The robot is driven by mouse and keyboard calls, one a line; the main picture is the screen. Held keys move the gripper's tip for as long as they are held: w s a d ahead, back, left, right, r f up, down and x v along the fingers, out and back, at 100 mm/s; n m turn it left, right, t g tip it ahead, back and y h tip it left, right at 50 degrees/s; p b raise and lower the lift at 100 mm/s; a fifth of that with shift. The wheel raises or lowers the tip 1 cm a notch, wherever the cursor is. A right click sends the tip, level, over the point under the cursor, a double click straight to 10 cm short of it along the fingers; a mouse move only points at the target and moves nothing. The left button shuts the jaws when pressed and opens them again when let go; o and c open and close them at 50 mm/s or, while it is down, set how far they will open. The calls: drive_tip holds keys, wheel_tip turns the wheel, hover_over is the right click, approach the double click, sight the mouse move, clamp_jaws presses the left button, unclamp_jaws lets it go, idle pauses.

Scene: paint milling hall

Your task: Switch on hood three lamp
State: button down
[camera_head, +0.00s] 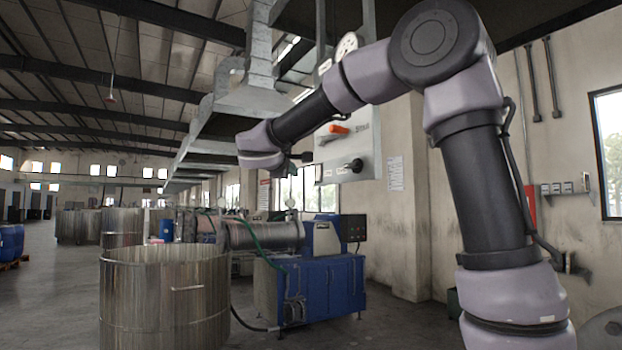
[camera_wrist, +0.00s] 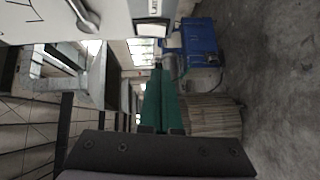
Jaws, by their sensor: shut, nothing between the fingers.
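A pale control panel (camera_head: 372,143) hangs under the hood ductwork in the head view.
A metal hood duct (camera_head: 252,100) runs above my arm. Below are a blue machine (camera_head: 310,290) with a horizontal cylinder and a large steel vat (camera_head: 165,300). A wall pillar (camera_head: 408,225) stands behind the panel. Open floor (camera_head: 50,285) lies at the left.

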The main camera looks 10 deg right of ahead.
sight(315, 180)
drive_tip(key=w+d, duration=0.4)
drive_tip(key=w+d+f, duration=0.1)
drive_tip(key=w+d, duration=0.1)
drive_tip(key=shift+w+d, duration=0.25)
drive_tip(key=shift+w, duration=0.05)
drive_tip(key=shift+w+d+f, duration=0.1)
drive_tip(key=shift+d+f, duration=0.05)
drive_tip(key=shift+d, duration=0.15)
